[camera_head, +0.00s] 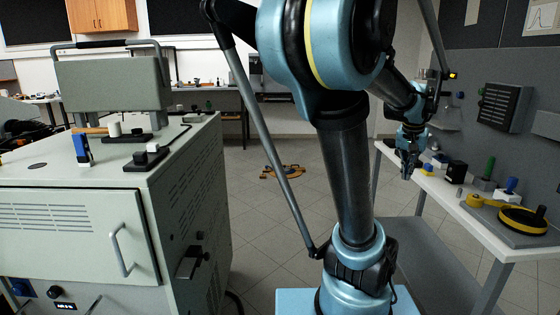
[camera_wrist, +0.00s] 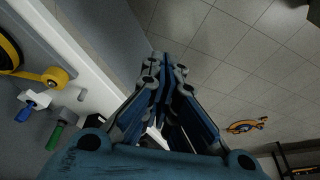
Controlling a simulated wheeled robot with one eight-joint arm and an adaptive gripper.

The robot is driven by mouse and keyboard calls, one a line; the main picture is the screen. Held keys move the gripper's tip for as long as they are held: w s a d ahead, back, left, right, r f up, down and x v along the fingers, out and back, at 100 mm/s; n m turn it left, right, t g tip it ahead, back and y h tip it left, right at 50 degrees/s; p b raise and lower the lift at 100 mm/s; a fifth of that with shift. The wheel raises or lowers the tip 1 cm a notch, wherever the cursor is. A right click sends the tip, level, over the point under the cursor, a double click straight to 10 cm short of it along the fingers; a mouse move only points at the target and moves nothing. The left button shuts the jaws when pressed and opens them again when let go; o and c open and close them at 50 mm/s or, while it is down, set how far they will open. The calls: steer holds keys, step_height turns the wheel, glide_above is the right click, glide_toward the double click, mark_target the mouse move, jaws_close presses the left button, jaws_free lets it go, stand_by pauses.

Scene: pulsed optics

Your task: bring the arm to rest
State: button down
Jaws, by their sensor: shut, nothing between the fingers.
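My arm stands in the middle of the head view, with its blue shoulder high up and its forearm reaching down to the right. My gripper (camera_head: 408,166) hangs beside the left edge of the white bench (camera_head: 472,212), apart from the things on it. In the wrist view my gripper (camera_wrist: 160,72) points over the floor, with its fingers together and nothing visible between them.
The bench carries a yellow and black round tool (camera_head: 522,219), a green-handled piece (camera_head: 488,172) and a blue-handled piece (camera_head: 510,188). A grey-green cabinet (camera_head: 70,235) fills the left. A yellow-orange object (camera_head: 282,171) lies on the tiled floor, otherwise mostly clear.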

steer(key=s+a+f+n, duration=0.2)
steer(key=s+a+f, duration=0.1)
steer(key=a+f, duration=0.2)
steer(key=s+a+f+n+y, duration=0.1)
steer(key=s+a+f+n, duration=0.2)
steer(key=a, duration=0.7)
steer(key=s+a+f+n, duration=0.2)
steer(key=s+a+f, duration=0.3)
steer(key=a, duration=0.3)
steer(key=shift+s+f+y, duration=0.15)
steer(key=shift+f+y, duration=0.25)
steer(key=shift+f, duration=0.4)
